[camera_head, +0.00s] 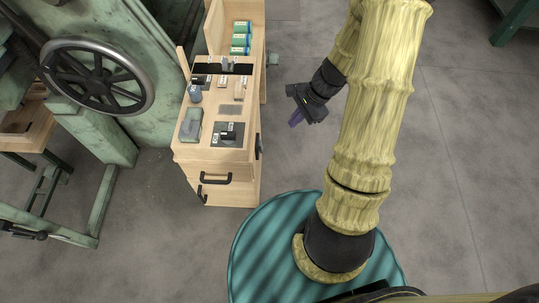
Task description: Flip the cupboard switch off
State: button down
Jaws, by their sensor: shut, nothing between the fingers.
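The cupboard (212,160) is light wood and stands left of my arm, with dark handles on its front. A dark square plate with a black lever (228,133) lies on its top near the front edge and looks like the switch. Small labels sit on the plate, too small to read, so I cannot tell its on or off position. My gripper (296,119) is dark with purplish fingers. It is shut and empty, to the right of the cupboard and apart from it.
A grey-green box (191,124), a small grey-blue object (195,93) and green-blue boxes (240,38) are on the cupboard. A green machine with a handwheel (97,76) stands close on the left. A dark piece (259,146) is on the cupboard's right side.

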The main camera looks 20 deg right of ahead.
aim_at(261, 147)
jog(key=w+d+f+m+t+y+b, duration=0.1)
jog(key=f+m+b, duration=0.5)
jog(key=f, duration=0.7)
jog(key=shift+w+d+f+t+y, duration=0.3)
jog(key=shift+w+d+y, duration=0.2)
jog(key=shift+w+d, duration=0.6)
jog(key=shift+s, duration=0.15)
jog(key=a+r+b+x, duration=0.1)
jog(key=b+x, duration=0.4)
jog(key=x, duration=0.7)
jog(key=shift+w+a+b, duration=0.4)
jog(key=shift+w+a, duration=0.1)
jog(key=shift+a, duration=0.3)
jog(key=shift+f, duration=0.1)
